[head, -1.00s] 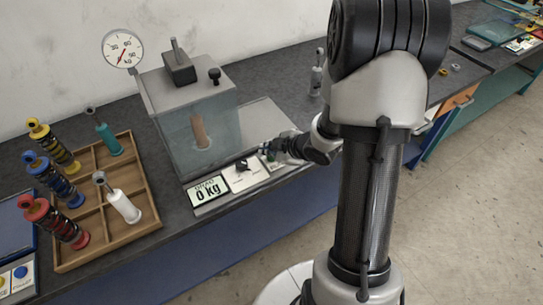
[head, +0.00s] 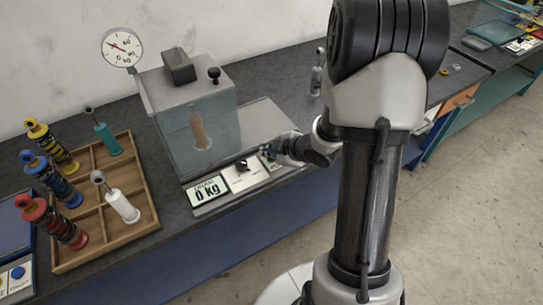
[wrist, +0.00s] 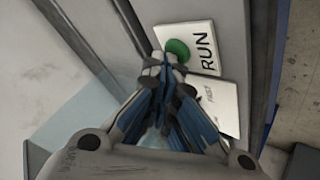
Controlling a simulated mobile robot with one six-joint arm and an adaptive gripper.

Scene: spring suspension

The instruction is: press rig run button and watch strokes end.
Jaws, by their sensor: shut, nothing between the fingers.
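The green RUN button (wrist: 177,49) sits on a white plate marked RUN (wrist: 200,48) in the wrist view. My gripper (wrist: 168,64) is shut and empty, its fingertips at the button's near edge; I cannot tell whether they touch it. In the head view my gripper (head: 270,154) is over the right end of the rig's control strip. The test rig (head: 199,128) is a clear-walled box with a tan post (head: 198,131) inside and a dark block (head: 178,66) on top. Its dial gauge (head: 122,47) has a red needle pointing up-left. The display (head: 207,191) reads 0 kg.
A wooden tray (head: 105,265) with dampers stands left of the rig. Yellow, blue and red spring units (head: 50,222) line its left side. A knob panel (head: 244,176) lies between display and button. Another damper (head: 317,75) stands behind my arm.

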